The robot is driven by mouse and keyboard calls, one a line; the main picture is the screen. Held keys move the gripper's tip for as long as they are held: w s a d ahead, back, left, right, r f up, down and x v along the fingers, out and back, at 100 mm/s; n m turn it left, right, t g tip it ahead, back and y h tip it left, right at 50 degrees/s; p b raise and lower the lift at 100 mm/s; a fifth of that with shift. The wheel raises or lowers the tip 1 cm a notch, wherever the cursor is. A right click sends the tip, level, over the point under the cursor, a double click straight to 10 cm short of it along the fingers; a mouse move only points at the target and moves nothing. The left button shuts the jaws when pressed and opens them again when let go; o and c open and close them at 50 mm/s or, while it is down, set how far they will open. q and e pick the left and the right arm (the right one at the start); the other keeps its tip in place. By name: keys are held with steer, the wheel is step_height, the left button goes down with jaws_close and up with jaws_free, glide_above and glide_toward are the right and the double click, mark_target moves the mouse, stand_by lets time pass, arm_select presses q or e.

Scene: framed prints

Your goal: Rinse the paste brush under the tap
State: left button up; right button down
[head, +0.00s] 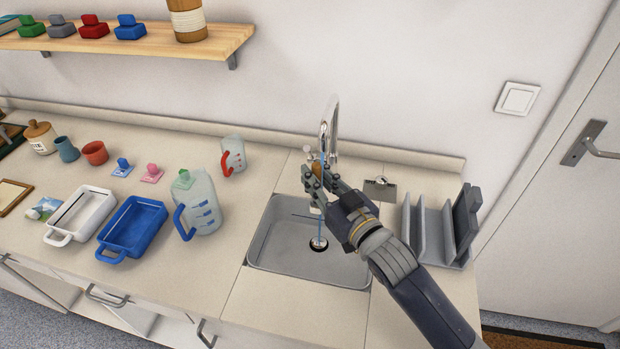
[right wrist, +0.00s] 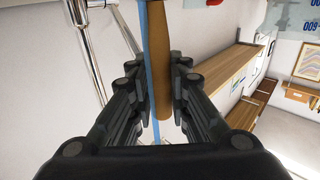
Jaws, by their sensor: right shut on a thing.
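The chrome tap (head: 330,128) rises behind the sink (head: 286,245), and a thin blue stream of water (head: 320,222) falls from it to the drain. My right gripper (head: 317,178) is over the sink beside the stream. It is shut on the paste brush, whose brown wooden handle (right wrist: 160,65) stands between the fingers in the right wrist view. The water runs right alongside the handle there. A pale part of the brush (head: 315,208) shows just below the fingers; its bristles are hard to make out. My left gripper is not in view.
A grey rack (head: 435,230) stands right of the sink. A clear jug with a blue handle (head: 200,205), a smaller measuring jug (head: 233,155), a blue tray (head: 130,230) and a white tray (head: 80,216) stand to the left. A wooden shelf (head: 150,42) hangs above.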

stand_by(0.5)
steer(key=shift+d, duration=0.1)
steer(key=shift+s+d+p, duration=0.3)
steer(key=shift+s+p, duration=0.1)
steer(key=shift+s, duration=0.1)
steer(key=shift+w+a, duration=0.1)
steer(key=shift+w, duration=0.05)
steer(key=shift+w+a, duration=0.25)
steer(key=shift+w, duration=0.15)
steer(key=shift+s, duration=0.1)
steer(key=shift+s+d+p, duration=0.3)
steer(key=shift+s+p, duration=0.15)
steer(key=shift+p, duration=0.05)
steer(key=shift+w, duration=0.15)
steer(key=shift+w+a, duration=0.3)
steer(key=shift+w, duration=0.1)
